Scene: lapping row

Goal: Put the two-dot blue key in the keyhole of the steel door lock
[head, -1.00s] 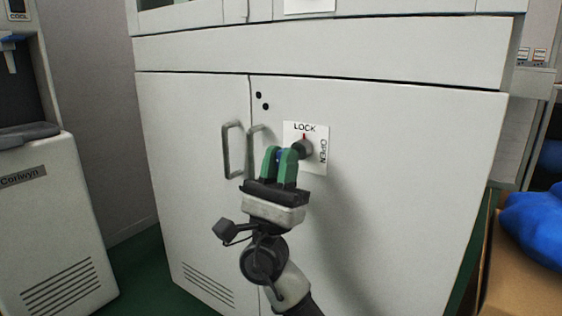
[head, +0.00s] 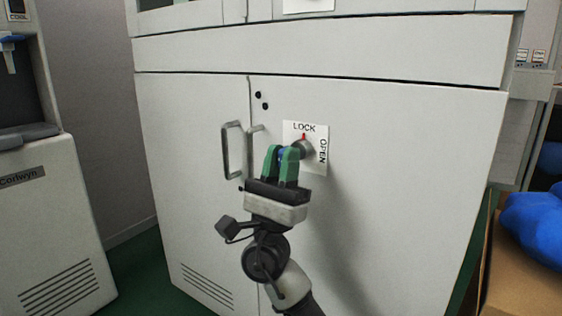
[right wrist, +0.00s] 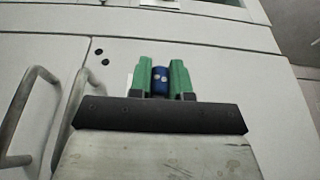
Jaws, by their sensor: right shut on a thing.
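The steel lock (head: 304,149) sits on a white plate (head: 319,165) marked LOCK and OPEN on the cabinet's right door. Its red mark points up towards LOCK. My right gripper (head: 282,152) has green fingers and is just left of and in front of the lock. It is shut on the blue key (right wrist: 160,80), which shows two pale dots between the fingers in the right wrist view. Only a little blue shows in the head view. The key's tip and the keyhole are hidden, so I cannot tell if they touch. My left gripper is not in view.
Two metal door handles (head: 228,150) stand out to the left of my right gripper. Two black dots (head: 262,101) mark the door above. A brown box (head: 526,284) with a blue bag (head: 536,225) is at the right. A grey-white machine (head: 50,220) stands at the left.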

